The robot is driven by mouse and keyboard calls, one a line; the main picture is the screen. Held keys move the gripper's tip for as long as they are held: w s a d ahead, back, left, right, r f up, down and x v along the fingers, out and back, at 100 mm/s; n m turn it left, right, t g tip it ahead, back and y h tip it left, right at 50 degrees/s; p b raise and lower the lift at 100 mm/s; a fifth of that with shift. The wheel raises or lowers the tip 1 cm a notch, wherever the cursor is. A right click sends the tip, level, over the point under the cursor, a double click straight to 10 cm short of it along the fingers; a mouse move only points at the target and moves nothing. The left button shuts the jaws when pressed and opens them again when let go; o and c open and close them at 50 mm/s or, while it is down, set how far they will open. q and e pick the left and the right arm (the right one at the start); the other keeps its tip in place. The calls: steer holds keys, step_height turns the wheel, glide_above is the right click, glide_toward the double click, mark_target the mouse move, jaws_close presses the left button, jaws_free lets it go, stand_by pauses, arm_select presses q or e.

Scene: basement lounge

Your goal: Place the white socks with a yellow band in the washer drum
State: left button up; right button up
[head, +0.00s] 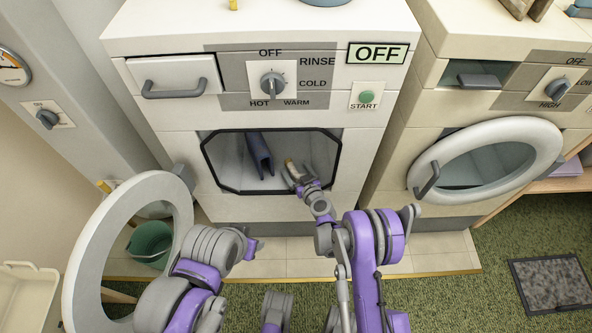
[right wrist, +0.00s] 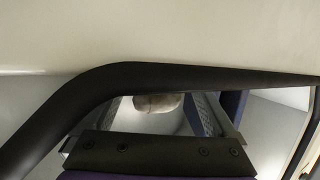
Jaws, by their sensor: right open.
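The washer (head: 150,140) has its round door (head: 85,235) swung open to the left. My right gripper (head: 293,172) reaches into the drum opening (head: 325,150) and is open. A small pale, tan-tinged thing (head: 289,166) shows at its fingertips, probably the white socks; I cannot make out a yellow band. In the right wrist view a whitish rounded thing (right wrist: 155,103) shows between the spread fingers, inside the opening's black rim (right wrist: 190,75). Whether it touches the fingers or the drum floor is unclear. My left gripper (head: 256,246) is in front of the washer, its fingers not clearly seen.
A dark blue folded-looking thing (head: 259,155) lies in the drum left of my right gripper. A green bucket (head: 150,243) shows behind the washer door. A grey mat (head: 550,283) lies on the carpet.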

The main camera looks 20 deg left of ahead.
steer(key=shift+r, duration=0.25)
steer(key=p+v, duration=0.1)
steer(key=v, duration=1.1)
stand_by(0.8)
